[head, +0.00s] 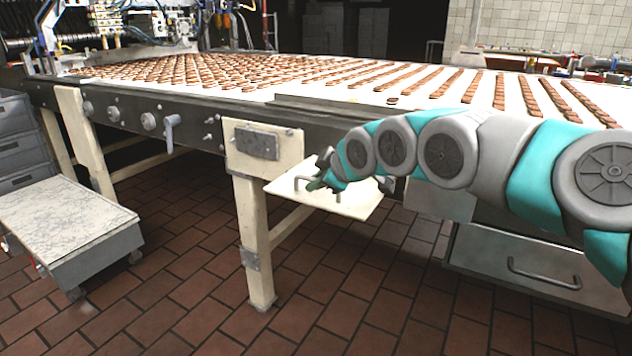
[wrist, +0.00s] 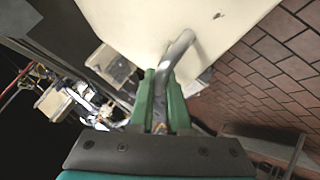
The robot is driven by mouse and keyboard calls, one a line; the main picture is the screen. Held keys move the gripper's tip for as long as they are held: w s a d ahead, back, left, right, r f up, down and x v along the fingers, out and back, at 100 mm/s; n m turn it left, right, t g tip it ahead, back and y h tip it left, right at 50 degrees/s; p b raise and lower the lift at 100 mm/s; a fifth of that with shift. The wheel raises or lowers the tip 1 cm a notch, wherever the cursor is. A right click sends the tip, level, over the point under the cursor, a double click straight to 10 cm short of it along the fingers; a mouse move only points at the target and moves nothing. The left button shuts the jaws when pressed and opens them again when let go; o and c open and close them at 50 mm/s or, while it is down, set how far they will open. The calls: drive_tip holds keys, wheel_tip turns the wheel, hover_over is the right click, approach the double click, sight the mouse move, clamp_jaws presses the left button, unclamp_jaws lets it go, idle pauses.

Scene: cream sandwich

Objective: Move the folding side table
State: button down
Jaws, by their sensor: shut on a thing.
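The folding side table (head: 352,206) is a cream flat panel at the side of the conveyor, just right of a cream leg. It looks roughly level in the head view, partly covered by my arm. In the wrist view its pale surface (wrist: 220,18) fills the top middle, with a bent grey metal handle (wrist: 183,46) on it. My gripper (head: 316,184) is at the panel. In the wrist view the green fingers of my gripper (wrist: 161,84) are closed around the lower end of the handle. The panel's hinge side is hard to make out.
The long conveyor (head: 300,98) carries rows of brown biscuits behind the panel. A cream leg (head: 254,240) stands close on the left. A low grey cart (head: 70,215) is at the far left, a grey drawer (head: 515,268) at the right. The tiled floor (head: 190,290) between is clear.

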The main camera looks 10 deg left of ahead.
drive_tip(key=shift+w+d+r, duration=0.1)
drive_tip(key=shift+w+r, duration=0.05)
drive_tip(key=shift+r, duration=0.15)
drive_tip(key=c, duration=0.9)
unclamp_jaws()
drive_tip(key=shift+f, duration=0.1)
drive_tip(key=v, duration=0.7)
drive_tip(key=shift+s+d+b, duration=0.2)
drive_tip(key=shift+s+b, duration=0.1)
drive_tip(key=shift+b, duration=0.1)
drive_tip(key=s+d+f+m+g+h, duration=0.2)
drive_tip(key=s+d+f+m, duration=0.3)
drive_tip(key=s+f, duration=0.3)
drive_tip(key=s+d+f+m+g+h, duration=0.2)
drive_tip(key=s+d+f+m+g, duration=0.2)
drive_tip(key=s, duration=1.2)
drive_tip(key=s+d+f+m+g+h, duration=0.2)
drive_tip(key=s+d+f+m+g, duration=0.2)
drive_tip(key=s+d+f+m, duration=0.3)
drive_tip(key=shift+s+d+f+h, duration=0.15)
drive_tip(key=shift+s+d+f, duration=0.65)
drive_tip(key=shift+f, duration=0.2)
drive_tip(key=shift+s+d+f+h, duration=0.1)
drive_tip(key=shift+s+d+f, duration=0.6)
drive_tip(key=shift+s+f, duration=0.2)
drive_tip(key=shift+s+d+f+h, duration=0.15)
drive_tip(key=shift+s+d+f, duration=0.6)
drive_tip(key=shift+f, duration=0.3)
